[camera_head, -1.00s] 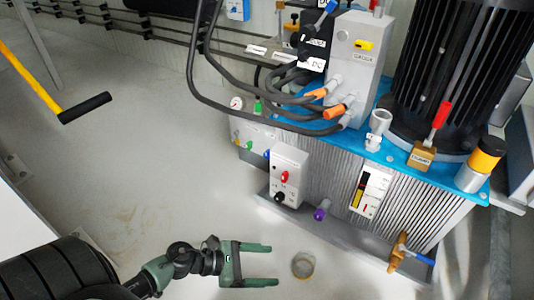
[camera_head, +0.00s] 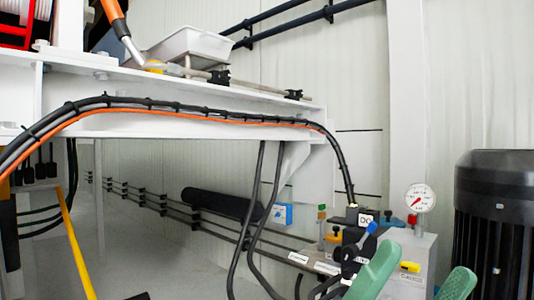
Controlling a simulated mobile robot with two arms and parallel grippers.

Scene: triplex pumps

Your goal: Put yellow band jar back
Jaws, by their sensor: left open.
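I cannot make out a jar with a yellow band for certain now. A small yellow thing (camera_head: 155,67) sits on the white beam beside the white tray, partly hidden, and I cannot tell what it is. My left gripper (camera_head: 427,260) is at the bottom right, its two green fingers pointing up and spread apart. It is open with nothing seen between the fingers, in front of the grey valve block (camera_head: 407,285). My right gripper is not in view.
A white beam (camera_head: 190,122) carrying a white tray (camera_head: 188,45) crosses the upper left. Black and orange cables hang along it. A pressure gauge (camera_head: 420,198) and black motor (camera_head: 495,215) stand at right. A yellow bar (camera_head: 75,250) rises at lower left.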

